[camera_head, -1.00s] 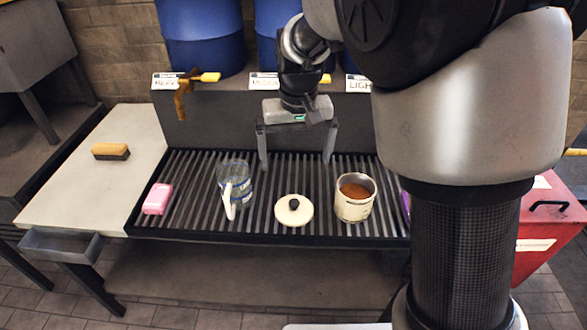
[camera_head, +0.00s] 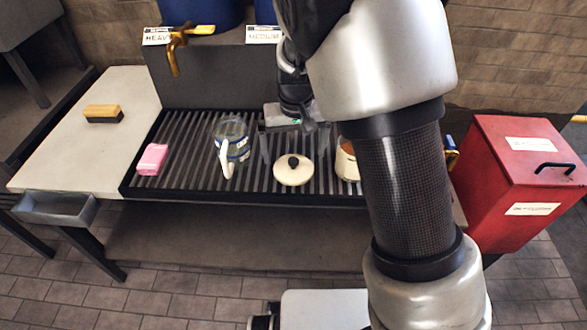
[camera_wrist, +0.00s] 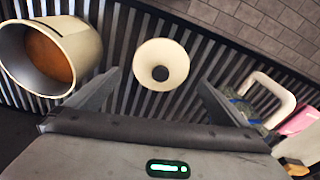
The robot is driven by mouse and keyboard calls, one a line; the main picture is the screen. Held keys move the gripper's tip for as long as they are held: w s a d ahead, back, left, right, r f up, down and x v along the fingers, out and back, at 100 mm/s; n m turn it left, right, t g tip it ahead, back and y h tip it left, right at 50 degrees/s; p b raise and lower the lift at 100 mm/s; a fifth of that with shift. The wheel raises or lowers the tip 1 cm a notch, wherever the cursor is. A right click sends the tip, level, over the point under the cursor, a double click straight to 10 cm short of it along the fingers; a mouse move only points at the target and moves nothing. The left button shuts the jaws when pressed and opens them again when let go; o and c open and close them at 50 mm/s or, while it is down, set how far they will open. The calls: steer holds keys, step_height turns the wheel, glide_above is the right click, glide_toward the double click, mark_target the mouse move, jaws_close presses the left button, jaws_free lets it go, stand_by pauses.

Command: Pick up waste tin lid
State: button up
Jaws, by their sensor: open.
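The waste tin lid (camera_head: 293,176) is a round cream disc with a black knob. It lies flat on the slatted grate, and also shows in the wrist view (camera_wrist: 176,56). My gripper (camera_head: 293,152) is open and empty, just behind and above the lid. In the wrist view my gripper (camera_wrist: 158,86) has its fingers spread, with the lid ahead between and just beyond their tips, not touching as far as I can tell. The cream tin (camera_head: 346,165), open with brown contents, stands right of the lid, partly hidden by my arm; it also shows in the wrist view (camera_wrist: 82,45).
A glass jug (camera_head: 231,150) with a white handle stands left of the lid. A pink block (camera_head: 152,159) lies farther left on the grate (camera_head: 190,180). A brush (camera_head: 103,113) rests on the pale side table (camera_head: 70,150). A red bin (camera_head: 500,190) stands at right.

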mark_target(294, 160)
step_height(294, 160, down, 4)
steer(key=shift+w+b, duration=0.1)
steer(key=shift+b, duration=0.4)
steer(key=c, duration=1)
steer(key=shift+r, duration=0.15)
